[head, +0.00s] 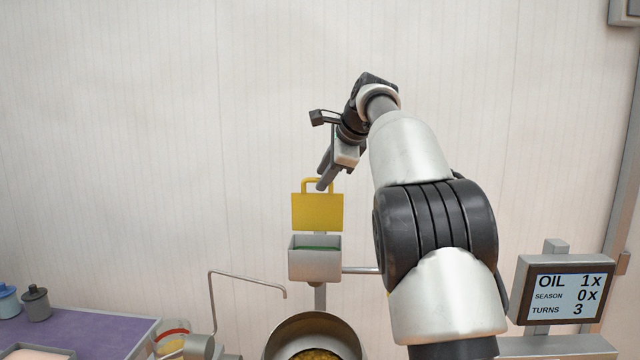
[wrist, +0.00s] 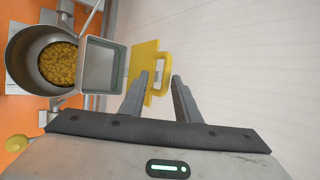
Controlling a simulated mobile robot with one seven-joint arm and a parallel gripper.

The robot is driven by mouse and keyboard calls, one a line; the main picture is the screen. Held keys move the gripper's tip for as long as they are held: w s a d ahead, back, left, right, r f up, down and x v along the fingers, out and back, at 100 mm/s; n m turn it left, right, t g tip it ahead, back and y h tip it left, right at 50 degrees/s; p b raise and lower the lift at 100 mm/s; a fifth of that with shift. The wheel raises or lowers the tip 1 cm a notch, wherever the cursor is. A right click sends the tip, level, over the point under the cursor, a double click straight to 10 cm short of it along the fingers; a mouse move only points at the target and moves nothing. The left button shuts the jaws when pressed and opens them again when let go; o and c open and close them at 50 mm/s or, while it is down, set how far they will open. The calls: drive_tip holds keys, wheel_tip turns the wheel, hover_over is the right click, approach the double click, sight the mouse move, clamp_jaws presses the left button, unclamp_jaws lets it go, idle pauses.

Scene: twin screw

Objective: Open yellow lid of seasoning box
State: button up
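The yellow lid (head: 317,212) stands upright above the grey seasoning box (head: 315,265), so the box top is open. Green shows inside the box. The lid's yellow handle loop is at its upper edge. In the wrist view the lid (wrist: 141,62) lies to the right of the open box (wrist: 99,40). My gripper (head: 325,178) is just above and beside the handle. In the wrist view my gripper (wrist: 161,80) has its two fingers apart, with the handle showing near and between the tips. I cannot tell whether a finger touches it.
A round pot (head: 278,340) with yellow food sits below the box. A bent thin pipe (head: 246,280) rises to its left. A screen (head: 566,295) reading OIL 1x, SEASON 0x, TURNS 3 stands at the right. A purple counter (head: 95,332) with small jars is at the left.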

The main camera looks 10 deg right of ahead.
drive_tip(key=v, duration=1.3)
drive_tip(key=shift+s+r, duration=0.1)
drive_tip(key=shift+r, duration=0.05)
drive_tip(key=shift+s, duration=0.1)
drive_tip(key=s+f+n+g+h, duration=0.1)
drive_tip(key=s+f+n, duration=0.3)
drive_tip(key=s, duration=0.5)
drive_tip(key=s+f+n, duration=0.4)
drive_tip(key=s, duration=0.4)
drive_tip(key=s+a+f+n+g+h, duration=0.1)
drive_tip(key=s+f+n, duration=0.9)
drive_tip(key=s+f, duration=1)
drive_tip(key=shift+s+a+f+n+g+h, duration=0.3)
drive_tip(key=shift+s+a+g+h, duration=0.15)
drive_tip(key=shift+h, duration=0.25)
drive_tip(key=shift+a, duration=0.1)
